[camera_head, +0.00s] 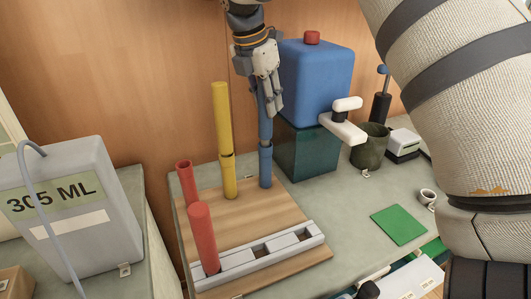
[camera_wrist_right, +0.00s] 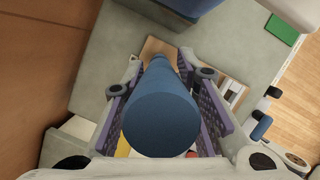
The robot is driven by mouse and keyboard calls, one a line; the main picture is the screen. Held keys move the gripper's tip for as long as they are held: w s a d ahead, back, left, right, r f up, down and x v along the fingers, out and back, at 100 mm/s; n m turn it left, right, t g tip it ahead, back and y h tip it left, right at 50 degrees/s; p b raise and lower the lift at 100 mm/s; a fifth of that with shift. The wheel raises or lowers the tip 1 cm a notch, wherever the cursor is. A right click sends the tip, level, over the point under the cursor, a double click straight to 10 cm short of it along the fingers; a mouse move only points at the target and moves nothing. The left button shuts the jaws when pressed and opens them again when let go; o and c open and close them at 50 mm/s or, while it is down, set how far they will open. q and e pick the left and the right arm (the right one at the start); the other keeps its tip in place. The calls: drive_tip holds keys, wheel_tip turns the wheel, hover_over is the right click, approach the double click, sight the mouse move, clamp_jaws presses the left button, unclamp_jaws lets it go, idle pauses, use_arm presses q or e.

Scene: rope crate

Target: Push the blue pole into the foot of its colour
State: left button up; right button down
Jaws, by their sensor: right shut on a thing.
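My right gripper (camera_head: 264,83) is shut on the blue pole (camera_head: 265,126), which hangs upright from it. The wrist view shows the pole's round top end (camera_wrist_right: 160,122) between the purple finger pads. The blue foot (camera_head: 265,168) stands on the wooden board (camera_head: 257,212) right under the pole. The pole's lower end meets the foot's top; I cannot tell how far it is inside. My left gripper is not in view.
A yellow pole (camera_head: 221,115) stands in its yellow foot (camera_head: 228,178). A red pole (camera_head: 203,240) stands in the pale slotted rack (camera_head: 283,247); an open red foot (camera_head: 186,180) is behind it. A blue tank (camera_head: 318,80) is close at the gripper's right.

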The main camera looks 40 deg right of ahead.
drive_tip(key=shift+f, duration=1.05)
idle(0.8)
drive_tip(key=c, duration=1.2)
unclamp_jaws()
